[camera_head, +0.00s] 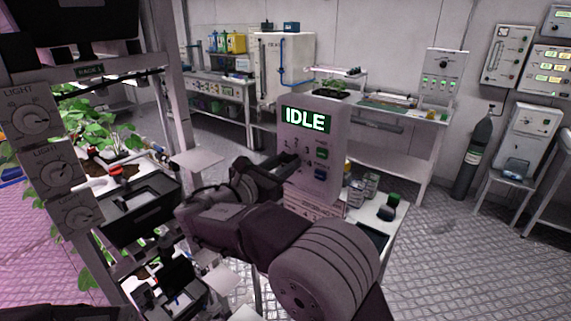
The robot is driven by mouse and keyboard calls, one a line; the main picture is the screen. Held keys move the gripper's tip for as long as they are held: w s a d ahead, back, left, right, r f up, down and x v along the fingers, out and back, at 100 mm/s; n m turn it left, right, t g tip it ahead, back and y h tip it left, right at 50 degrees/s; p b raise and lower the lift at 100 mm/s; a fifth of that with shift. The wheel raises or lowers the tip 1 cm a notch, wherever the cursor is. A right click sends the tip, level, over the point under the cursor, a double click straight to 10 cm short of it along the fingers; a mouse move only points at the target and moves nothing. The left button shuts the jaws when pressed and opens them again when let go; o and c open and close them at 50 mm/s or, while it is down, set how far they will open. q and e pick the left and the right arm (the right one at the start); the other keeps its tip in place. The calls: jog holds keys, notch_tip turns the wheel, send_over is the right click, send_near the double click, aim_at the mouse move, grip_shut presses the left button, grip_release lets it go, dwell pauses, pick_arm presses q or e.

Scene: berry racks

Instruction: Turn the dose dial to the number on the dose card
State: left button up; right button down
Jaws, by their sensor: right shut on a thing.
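The dosing unit (322,126) is a pale upright box with a green display (306,119) that reads IDLE. Small dial markings (296,144) show on its face, too small to read. My right gripper (281,168) reaches the left part of that face and is shut. The dose dial is hidden behind its fingers, so the dial's setting cannot be seen. A green button (321,153) and a blue button (320,173) are on the face, right of the gripper. I cannot make out a dose card for certain. My left gripper is not in view.
A rack post with LIGHT dials (31,119) and plants (95,135) stands at left. Dark trays (140,208) lie below. Small containers and a dark bottle (389,208) stand right of the unit. Open grated floor (455,240) lies to the right.

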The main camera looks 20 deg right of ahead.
jog(key=m+b, duration=0.2)
jog(key=m, duration=0.1)
jog(key=shift+f+m, duration=0.1)
jog(key=shift+m, duration=0.2)
jog(key=m+b, duration=0.2)
jog(key=m, duration=0.1)
jog(key=shift+m+b, duration=0.3)
jog(key=shift+m, duration=0.1)
jog(key=m+b, duration=0.3)
jog(key=m, duration=0.1)
jog(key=m+b, duration=0.3)
jog(key=m, duration=0.1)
jog(key=m+b, duration=0.2)
jog(key=m, duration=0.1)
jog(key=shift+m, duration=0.3)
jog(key=m+b, duration=0.2)
jog(key=m, duration=0.1)
jog(key=shift+m, duration=0.3)
jog(key=m+b, duration=0.1)
jog(key=m, duration=0.2)
jog(key=shift+m+b, duration=0.3)
jog(key=shift+b, duration=0.1)
jog(key=shift+m+b, duration=0.55)
jog(key=shift+m, duration=1.25)
